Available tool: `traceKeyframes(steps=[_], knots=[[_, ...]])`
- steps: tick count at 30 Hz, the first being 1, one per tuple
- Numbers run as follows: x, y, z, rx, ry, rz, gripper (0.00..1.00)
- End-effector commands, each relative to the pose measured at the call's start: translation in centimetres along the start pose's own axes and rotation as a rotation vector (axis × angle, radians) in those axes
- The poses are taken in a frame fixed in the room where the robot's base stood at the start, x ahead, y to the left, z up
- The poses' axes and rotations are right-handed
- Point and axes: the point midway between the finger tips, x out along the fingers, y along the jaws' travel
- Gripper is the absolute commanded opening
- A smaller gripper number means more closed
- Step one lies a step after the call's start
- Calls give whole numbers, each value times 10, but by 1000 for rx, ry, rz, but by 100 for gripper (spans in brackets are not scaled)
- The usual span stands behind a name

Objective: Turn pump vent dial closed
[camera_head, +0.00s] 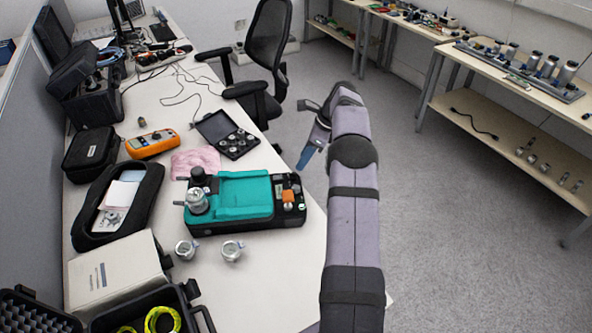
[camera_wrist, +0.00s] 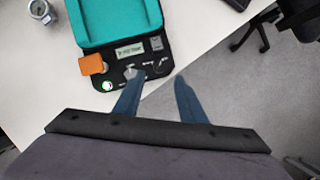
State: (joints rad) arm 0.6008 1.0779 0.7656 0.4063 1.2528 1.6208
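A black calibrator with a teal top (camera_head: 243,197) lies on the white table. Its right end carries an orange block (camera_head: 288,196). In the wrist view this end shows the orange block (camera_wrist: 92,64), a small display (camera_wrist: 130,50) and a small silvery knob (camera_wrist: 132,71). At its left end stand a silver fitting (camera_head: 196,201) and a black knob (camera_head: 197,173). I cannot tell which knob is the vent dial. My gripper (camera_head: 305,158) is beyond the calibrator's right end, above the table edge. In the wrist view its blue fingers (camera_wrist: 159,76) are apart with nothing between them.
Two silver round parts (camera_head: 209,249) stand in front of the calibrator. An open black case of fittings (camera_head: 228,136), an orange meter (camera_head: 152,143) and a pink cloth (camera_head: 195,162) lie behind. An office chair (camera_head: 262,65) stands beyond. Floor is open to the right.

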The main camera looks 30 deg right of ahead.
Motion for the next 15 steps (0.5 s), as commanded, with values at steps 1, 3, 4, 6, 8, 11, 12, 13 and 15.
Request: traceKeyframes(steps=[1, 3, 4, 6, 8, 11, 12, 13, 15], knots=[[2, 1, 0, 0, 0, 2, 37], [7, 1, 0, -1, 0, 4, 37], [10, 1, 0, -1, 0, 5, 37], [17, 2, 1, -1, -1, 6, 37], [25, 2, 1, -1, -1, 6, 37], [38, 2, 1, -1, -1, 6, 37], [43, 2, 1, -1, -1, 6, 37], [47, 2, 1, -1, -1, 6, 37], [55, 1, 1, -1, -2, 5, 37]])
